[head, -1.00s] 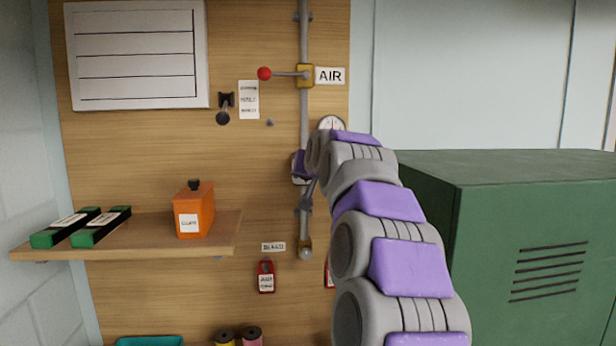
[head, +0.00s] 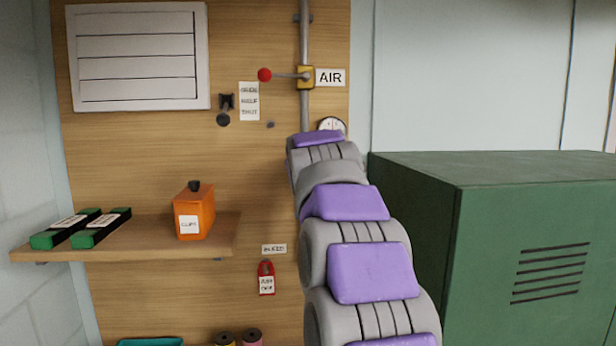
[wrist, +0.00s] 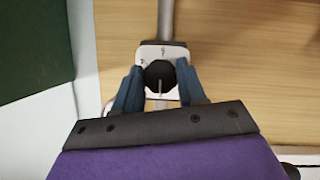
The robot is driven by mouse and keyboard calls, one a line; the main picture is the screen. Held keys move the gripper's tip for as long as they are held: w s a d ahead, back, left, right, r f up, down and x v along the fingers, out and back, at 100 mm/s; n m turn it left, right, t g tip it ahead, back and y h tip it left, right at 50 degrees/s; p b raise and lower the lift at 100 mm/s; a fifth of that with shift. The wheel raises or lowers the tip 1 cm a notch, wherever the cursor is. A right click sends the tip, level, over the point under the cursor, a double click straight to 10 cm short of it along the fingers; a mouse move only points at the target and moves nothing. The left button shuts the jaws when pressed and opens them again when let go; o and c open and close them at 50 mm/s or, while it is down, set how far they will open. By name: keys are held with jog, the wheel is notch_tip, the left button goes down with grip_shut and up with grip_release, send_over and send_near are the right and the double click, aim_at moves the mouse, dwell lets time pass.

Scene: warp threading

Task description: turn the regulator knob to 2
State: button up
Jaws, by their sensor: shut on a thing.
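In the wrist view the black regulator knob (wrist: 158,73) sits on a pale dial plate (wrist: 162,52) below a grey pipe. A light pointer line on the knob points toward the bottom of that view. Small marks show on the plate at its top and upper left, too blurred to read surely. My gripper (wrist: 159,69) has its two blue-grey fingers on either side of the knob, shut on it. In the head view my arm hides the knob and gripper.
A red-tipped lever (head: 265,75) sits beside the AIR label (head: 330,77), above a partly covered gauge (head: 333,125). A green cabinet (head: 500,230) stands right of my arm. A shelf (head: 140,235) at left carries an orange box (head: 195,212) and green boxes.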

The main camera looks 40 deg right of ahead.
jog(key=shift+r, duration=0.1)
jog(key=o, duration=1.1)
jog(key=shift+w, duration=0.15)
jog(key=shift+c, duration=0.2)
jog(key=v, duration=1.7)
jog(key=shift+s+b, duration=0.25)
jog(key=shift+b, duration=0.05)
